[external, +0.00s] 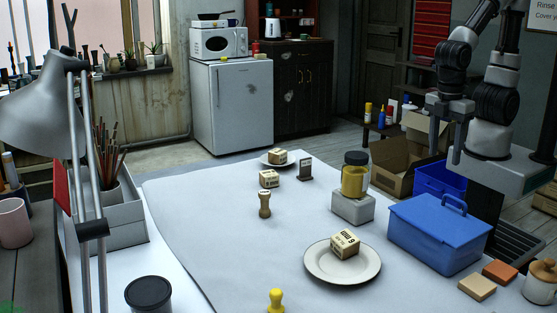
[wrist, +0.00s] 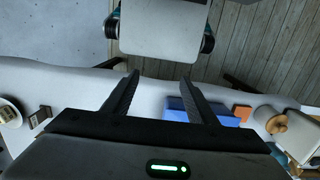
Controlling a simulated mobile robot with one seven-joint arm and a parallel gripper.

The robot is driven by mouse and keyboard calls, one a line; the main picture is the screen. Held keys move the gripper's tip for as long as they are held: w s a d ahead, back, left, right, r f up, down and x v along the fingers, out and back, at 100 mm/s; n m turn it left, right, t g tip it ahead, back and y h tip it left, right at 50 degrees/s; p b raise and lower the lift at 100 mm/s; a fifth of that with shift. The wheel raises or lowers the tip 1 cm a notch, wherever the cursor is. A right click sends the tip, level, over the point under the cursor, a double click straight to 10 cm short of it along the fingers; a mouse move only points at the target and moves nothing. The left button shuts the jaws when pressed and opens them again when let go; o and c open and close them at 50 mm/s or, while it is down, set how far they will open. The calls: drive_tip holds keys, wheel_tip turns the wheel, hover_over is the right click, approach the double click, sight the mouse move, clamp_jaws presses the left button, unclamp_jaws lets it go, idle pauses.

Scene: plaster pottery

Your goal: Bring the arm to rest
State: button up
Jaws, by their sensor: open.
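My arm (external: 492,85) stands at the right of the external view, folded up beside the table. My gripper (external: 443,148) hangs from it with its fingers pointing down, above and behind the blue toolbox (external: 430,235). In the wrist view my gripper (wrist: 158,84) shows two dark fingers spread apart with nothing between them. The pale table edge and part of the blue toolbox (wrist: 195,112) lie beyond and below the fingers there.
The white table (external: 215,215) bears a plate (external: 315,270) with a printed block, a yellow jar (external: 355,176) on a grey block, and stamps. A cardboard box (external: 400,165) and blue crate (external: 437,180) stand behind the toolbox. A lamp (external: 45,115) is at left.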

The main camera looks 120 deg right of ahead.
wheel_tip(320, 180, up, 30)
drive_tip(key=w+t+p, duration=0.2)
drive_tip(key=t+p, duration=0.4)
drive_tip(key=p, duration=1)
drive_tip(key=shift+r+t, duration=0.25)
drive_tip(key=shift+t, duration=0.05)
